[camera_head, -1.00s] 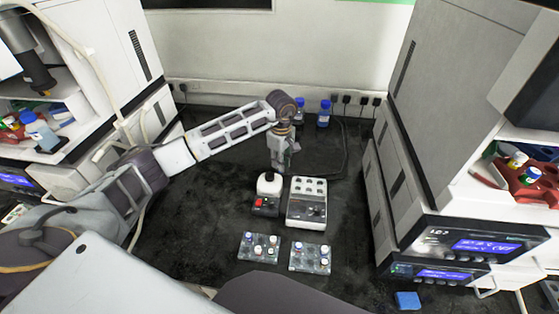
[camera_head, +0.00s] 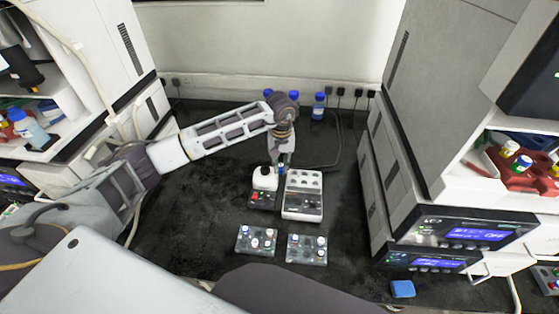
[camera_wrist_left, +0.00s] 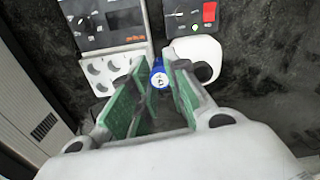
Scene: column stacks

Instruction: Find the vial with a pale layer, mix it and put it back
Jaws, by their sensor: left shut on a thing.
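My left gripper (camera_head: 281,164) is over the gap between the white mixer and the white block. In the left wrist view its green-padded fingers (camera_wrist_left: 158,95) are shut on a vial with a blue cap (camera_wrist_left: 159,79). Its liquid and any layer are hidden. The mixer (camera_head: 265,178) has a round white head and a red switch; in the wrist view a green light (camera_wrist_left: 194,27) shows on it. Two vial racks, left (camera_head: 243,249) and right (camera_head: 294,257), stand in front, holding vials with white, blue and reddish caps. My right gripper is not in view.
The white block with round holes (camera_head: 304,190) stands right of the mixer. Blue-capped bottles (camera_head: 318,107) stand near the back wall. Tall instrument stacks (camera_head: 440,240) bound both sides. Dark bench (camera_head: 190,205) is clear left of the racks.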

